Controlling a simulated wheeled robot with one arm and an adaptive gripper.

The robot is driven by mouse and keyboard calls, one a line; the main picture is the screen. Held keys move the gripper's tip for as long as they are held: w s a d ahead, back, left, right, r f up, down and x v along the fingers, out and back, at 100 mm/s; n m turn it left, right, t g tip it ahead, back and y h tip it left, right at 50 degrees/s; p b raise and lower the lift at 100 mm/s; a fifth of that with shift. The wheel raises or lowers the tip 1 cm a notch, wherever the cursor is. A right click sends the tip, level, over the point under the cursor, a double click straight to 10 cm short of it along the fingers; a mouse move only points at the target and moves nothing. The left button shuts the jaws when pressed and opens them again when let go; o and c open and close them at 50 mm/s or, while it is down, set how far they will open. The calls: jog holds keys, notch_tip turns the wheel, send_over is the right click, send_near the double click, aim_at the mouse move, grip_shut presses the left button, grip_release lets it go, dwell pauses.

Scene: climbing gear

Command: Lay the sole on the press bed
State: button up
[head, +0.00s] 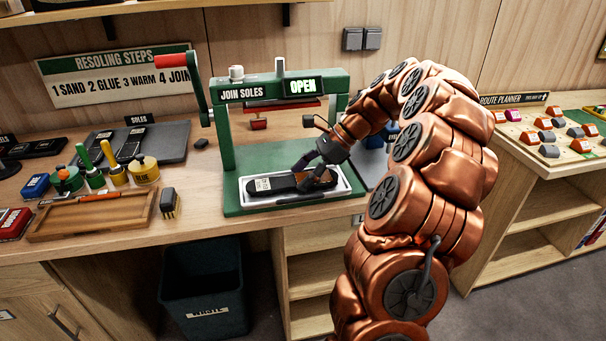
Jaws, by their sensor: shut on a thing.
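The black sole (268,185) with a white label lies lengthwise over the white-rimmed press bed (280,203), within its rim. I cannot tell whether it rests fully on the bed. My gripper (311,180) is shut on the sole near its right end, and its fingers hide part of it. The green press (227,150) stands around the bed with its upper part raised. Its display reads OPEN, and its red-handled lever (193,80) points up at the left.
A dark mat (172,143) under a SOLES sign holds more soles. Glue pots (145,170), brushes and a wooden tray (92,222) stand left of the press. A waste bin (205,290) is below the bench front. My arm covers the bench's right part.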

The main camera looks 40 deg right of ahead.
jog(key=o, duration=1.3)
jog(key=v, duration=0.9)
jog(key=shift+p+v, duration=0.35)
jog(key=shift+v, duration=1.2)
